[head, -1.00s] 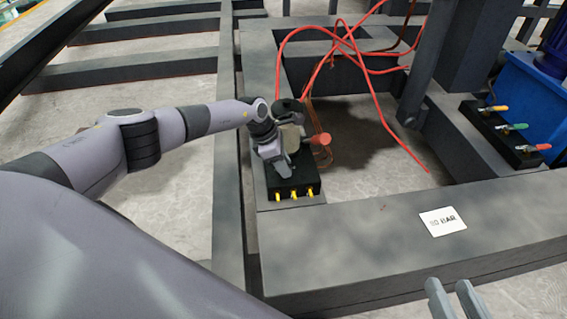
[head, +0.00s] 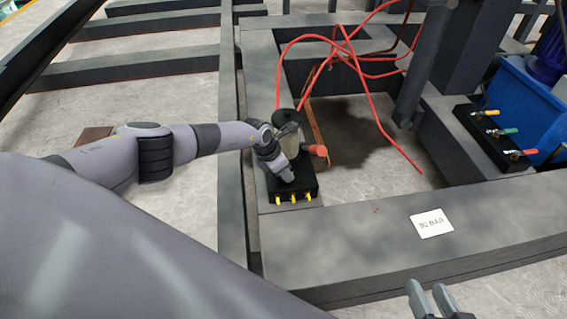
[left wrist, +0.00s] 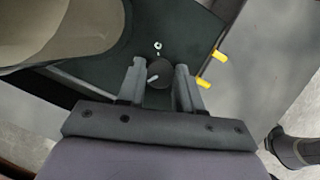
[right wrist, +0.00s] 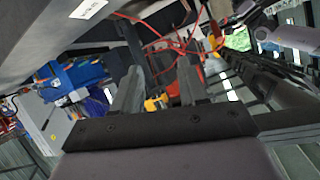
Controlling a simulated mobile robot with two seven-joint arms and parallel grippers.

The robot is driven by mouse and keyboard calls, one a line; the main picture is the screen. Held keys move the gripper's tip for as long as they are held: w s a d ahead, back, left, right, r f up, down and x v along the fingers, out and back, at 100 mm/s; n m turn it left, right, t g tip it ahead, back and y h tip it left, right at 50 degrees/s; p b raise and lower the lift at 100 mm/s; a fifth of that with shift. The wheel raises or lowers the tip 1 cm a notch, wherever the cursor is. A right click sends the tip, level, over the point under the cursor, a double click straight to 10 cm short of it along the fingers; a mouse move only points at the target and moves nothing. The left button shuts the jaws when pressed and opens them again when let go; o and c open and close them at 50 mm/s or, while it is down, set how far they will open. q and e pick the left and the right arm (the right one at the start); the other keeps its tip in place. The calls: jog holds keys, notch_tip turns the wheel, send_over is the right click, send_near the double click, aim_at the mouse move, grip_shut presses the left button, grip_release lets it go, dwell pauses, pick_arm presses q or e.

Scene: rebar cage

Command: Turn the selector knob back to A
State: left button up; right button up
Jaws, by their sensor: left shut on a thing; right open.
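The selector knob (left wrist: 160,74) is a small round black knob with a white pointer line, on top of a black box. In the left wrist view the line slants toward the lower left, and a small pale mark lies above the knob. My left gripper (left wrist: 159,82) is shut on the knob, one finger on each side. In the head view my left gripper (head: 287,178) hides the knob on the black valve box (head: 309,188). My right gripper (head: 432,300) is open and empty at the bottom edge, away from the box; the right wrist view shows its spread fingers (right wrist: 160,84).
Yellow fittings (head: 293,198) stick out of the box's near side. A pale cylinder (head: 288,140) with a red handle (head: 318,150) stands behind. Red hoses (head: 350,50) loop above the frame opening. A white label (head: 432,223) lies on the bare front beam.

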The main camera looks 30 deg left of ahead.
pick_arm(q)
jog(key=shift+n+p, duration=0.35)
jog(key=shift+n, duration=0.05)
pick_arm(e)
jog(key=shift+s+d+r+h, duration=0.2)
jog(key=shift+d+h, duration=0.1)
jog(key=shift+d, duration=0.2)
pick_arm(q)
jog(key=o, duration=1)
jog(key=shift+r, duration=0.1)
